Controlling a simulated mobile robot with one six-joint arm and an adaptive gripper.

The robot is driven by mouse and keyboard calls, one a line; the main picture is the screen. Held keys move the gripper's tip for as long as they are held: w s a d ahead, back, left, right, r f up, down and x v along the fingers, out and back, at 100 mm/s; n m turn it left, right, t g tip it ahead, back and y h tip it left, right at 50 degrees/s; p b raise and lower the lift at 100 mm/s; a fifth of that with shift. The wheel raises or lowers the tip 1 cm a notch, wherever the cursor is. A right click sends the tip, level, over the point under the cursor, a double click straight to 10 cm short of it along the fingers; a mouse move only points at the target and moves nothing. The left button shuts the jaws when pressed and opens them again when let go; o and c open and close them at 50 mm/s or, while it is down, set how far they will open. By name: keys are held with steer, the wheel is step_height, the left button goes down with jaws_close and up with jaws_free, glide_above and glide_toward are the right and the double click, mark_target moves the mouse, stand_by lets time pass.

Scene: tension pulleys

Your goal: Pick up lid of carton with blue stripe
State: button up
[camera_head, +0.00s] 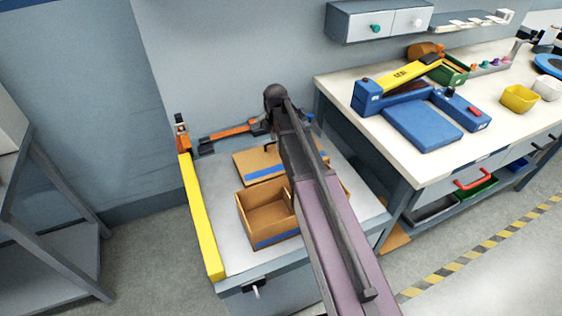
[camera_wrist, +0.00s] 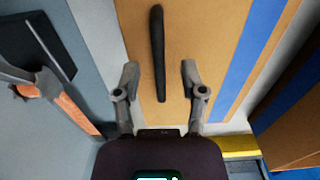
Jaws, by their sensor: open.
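The carton lid (camera_head: 262,168) is a flat brown panel with a blue stripe, lying on the light bench top behind the open carton. In the wrist view the lid (camera_wrist: 215,40) fills the middle, with its blue stripe on the right and a long dark handle (camera_wrist: 158,50) on top. My gripper (camera_wrist: 159,72) is open over the lid, one finger on each side of the handle. I cannot tell how far the fingertips are above the lid. The open brown carton (camera_head: 262,208) with a blue stripe stands in front, partly hidden by my arm.
A tool with an orange handle (camera_head: 230,130) lies beyond the lid. A yellow rail (camera_head: 200,215) runs along the bench's left edge.

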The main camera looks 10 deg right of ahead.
steer(key=shift+f, duration=0.45)
stand_by(0.3)
jaws_close()
